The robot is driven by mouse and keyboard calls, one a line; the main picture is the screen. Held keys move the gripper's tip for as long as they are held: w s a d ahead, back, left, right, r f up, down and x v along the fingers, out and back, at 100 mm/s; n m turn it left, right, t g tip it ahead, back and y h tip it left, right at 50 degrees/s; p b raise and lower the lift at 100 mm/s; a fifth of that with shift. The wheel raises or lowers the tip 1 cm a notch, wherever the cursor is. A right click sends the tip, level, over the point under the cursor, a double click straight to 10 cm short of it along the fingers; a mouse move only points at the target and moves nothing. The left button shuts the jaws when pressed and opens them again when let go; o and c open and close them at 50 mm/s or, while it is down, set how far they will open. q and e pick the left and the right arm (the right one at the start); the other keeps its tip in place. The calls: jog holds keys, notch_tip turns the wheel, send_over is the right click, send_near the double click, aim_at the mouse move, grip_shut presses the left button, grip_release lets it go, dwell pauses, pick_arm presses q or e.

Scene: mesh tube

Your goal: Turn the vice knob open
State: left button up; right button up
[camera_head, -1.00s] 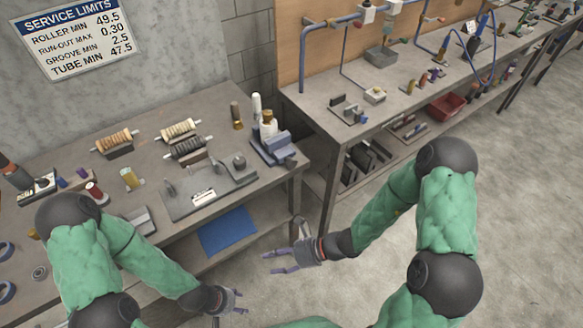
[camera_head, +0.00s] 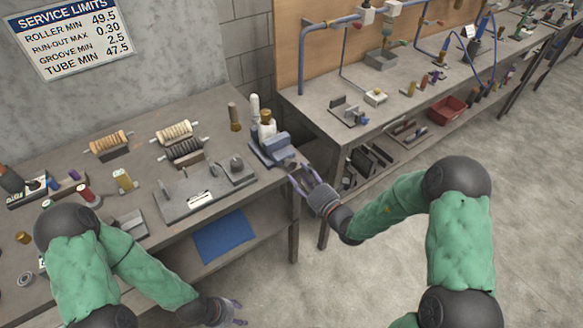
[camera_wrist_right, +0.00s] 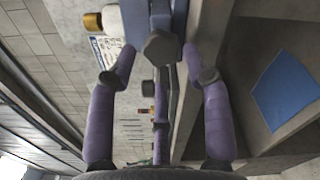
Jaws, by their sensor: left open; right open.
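The blue-grey vice (camera_head: 270,146) stands at the right front corner of the near bench. In the right wrist view, its hexagonal grey knob (camera_wrist_right: 161,46) faces me, with the blue vice body (camera_wrist_right: 138,22) behind it. My right gripper (camera_head: 303,172) is open just in front of the vice at the bench edge. In the right wrist view its purple fingers (camera_wrist_right: 158,65) spread to either side of the knob, with gaps between them and it. I cannot tell how far off the knob is in depth. My left gripper (camera_head: 236,313) is open and empty, low in front of the bench.
A brass-capped bottle (camera_head: 266,122) and other bottles stand behind the vice. A grey plate fixture (camera_head: 205,190) and several rollers (camera_head: 174,133) lie left of it. A blue mat (camera_head: 222,236) is on the lower shelf. A second bench (camera_head: 350,122) stands to the right.

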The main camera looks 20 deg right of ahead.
aim_at(292, 166)
jog(key=b+x, duration=0.1)
jog(key=x, duration=0.4)
jog(key=shift+w+a, duration=0.15)
jog(key=shift+w, duration=0.15)
jog(key=c, duration=0.9)
